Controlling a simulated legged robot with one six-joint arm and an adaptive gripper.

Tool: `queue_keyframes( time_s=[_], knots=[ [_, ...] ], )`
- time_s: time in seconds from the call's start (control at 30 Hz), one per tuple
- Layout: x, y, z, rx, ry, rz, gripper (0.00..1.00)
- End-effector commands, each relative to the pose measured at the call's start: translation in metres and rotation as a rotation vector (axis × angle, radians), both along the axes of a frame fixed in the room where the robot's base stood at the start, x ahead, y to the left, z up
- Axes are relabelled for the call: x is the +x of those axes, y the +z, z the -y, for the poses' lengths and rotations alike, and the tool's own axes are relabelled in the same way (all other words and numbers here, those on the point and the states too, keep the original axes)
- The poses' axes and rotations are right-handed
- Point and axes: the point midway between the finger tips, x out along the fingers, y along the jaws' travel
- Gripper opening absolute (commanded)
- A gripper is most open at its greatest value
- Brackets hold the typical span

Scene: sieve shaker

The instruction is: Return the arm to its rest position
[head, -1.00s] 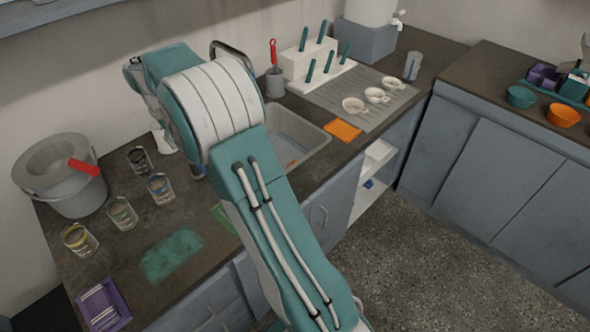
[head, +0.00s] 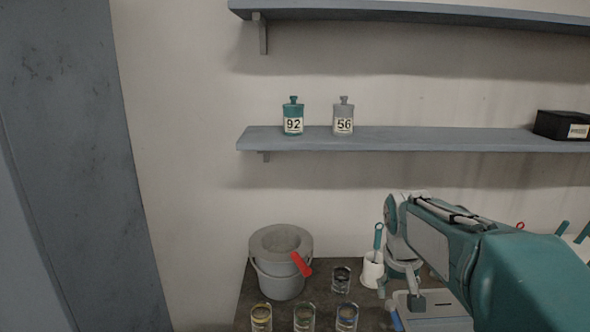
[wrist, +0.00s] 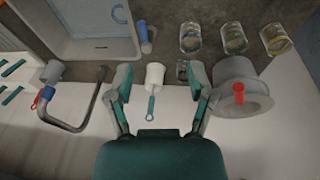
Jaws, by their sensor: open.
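My gripper (wrist: 160,82) is open, with its two fingers spread wide in the wrist view. A white holder (wrist: 155,72) with a teal-handled brush shows between the fingers, apart from both; nothing is gripped. In the head view, my arm (head: 530,275) reaches in from the lower right, raised over the worktop. Its wrist end is near the white holder (head: 372,270). The fingertips are not clear there.
A grey bucket (head: 282,281) with a red handle stands on the dark worktop, with several glass jars (head: 304,316) nearby. A sink (wrist: 95,45) and curved tap (wrist: 92,105) show in the wrist view. A wall shelf (head: 400,140) holds bottles labelled 92 and 56.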

Motion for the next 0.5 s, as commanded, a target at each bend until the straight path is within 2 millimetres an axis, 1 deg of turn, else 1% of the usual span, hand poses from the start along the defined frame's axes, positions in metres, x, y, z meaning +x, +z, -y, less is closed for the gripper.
queue_keyframes(
  time_s=[0.03,0.23,0.37,0.5],
  knots=[
    [-0.016,0.007,-0.005,0.005,0.004,0.024,0.69],
    [-0.077,0.020,-0.020,0.030,0.016,0.104,0.69],
    [-0.115,0.020,-0.029,0.046,0.023,0.155,0.69],
    [-0.155,0.014,-0.037,0.064,0.031,0.211,0.69]
  ],
)
